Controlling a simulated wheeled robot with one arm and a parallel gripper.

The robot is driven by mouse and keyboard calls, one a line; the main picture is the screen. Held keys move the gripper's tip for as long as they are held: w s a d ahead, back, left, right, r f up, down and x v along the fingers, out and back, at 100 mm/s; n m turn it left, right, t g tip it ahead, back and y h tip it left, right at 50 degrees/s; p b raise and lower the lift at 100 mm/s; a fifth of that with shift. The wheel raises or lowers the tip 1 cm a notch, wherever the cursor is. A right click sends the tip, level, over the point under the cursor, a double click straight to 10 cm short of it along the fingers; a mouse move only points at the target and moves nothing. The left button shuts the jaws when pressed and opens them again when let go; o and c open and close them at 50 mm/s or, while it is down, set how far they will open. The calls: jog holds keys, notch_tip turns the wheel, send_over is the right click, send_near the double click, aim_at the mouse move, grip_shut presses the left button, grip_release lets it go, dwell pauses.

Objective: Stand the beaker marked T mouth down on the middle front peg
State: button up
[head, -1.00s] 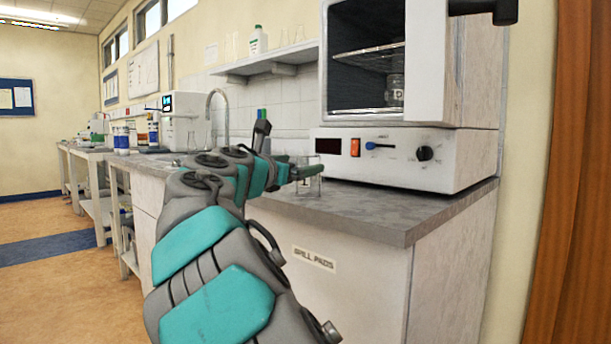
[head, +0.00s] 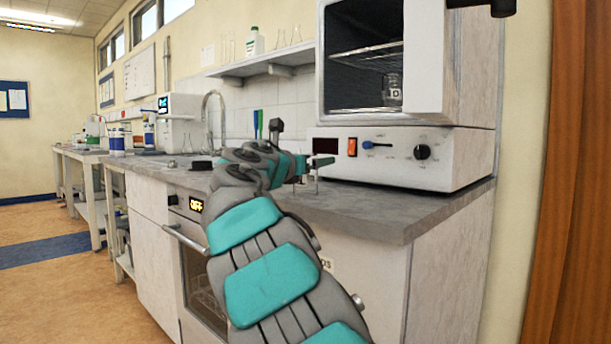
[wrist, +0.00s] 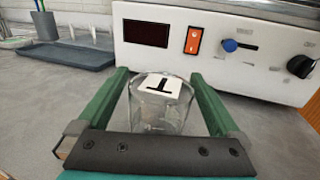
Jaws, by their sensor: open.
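A clear glass beaker (wrist: 160,112) with a white label bearing a black T stands on the counter in the wrist view. The T looks upside down there; I cannot tell for sure which way the mouth faces. My gripper (wrist: 159,76) is open, with one green finger on each side of the beaker. Contact with the glass cannot be told. In the head view my gripper (head: 307,172) is low over the counter, and the beaker is hardly visible.
A white oven (head: 400,160) stands behind the gripper, its chamber open with a glass vessel (head: 392,90) inside. Blue and green upright items (head: 258,124) stand near the sink tap. The grey counter (head: 400,208) is clear at the front right.

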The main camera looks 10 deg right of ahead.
jog(key=shift+w+d, duration=0.25)
jog(key=shift+w, duration=0.05)
jog(key=shift+c, duration=0.2)
jog(key=c, duration=1.5)
jog(key=shift+r, duration=0.15)
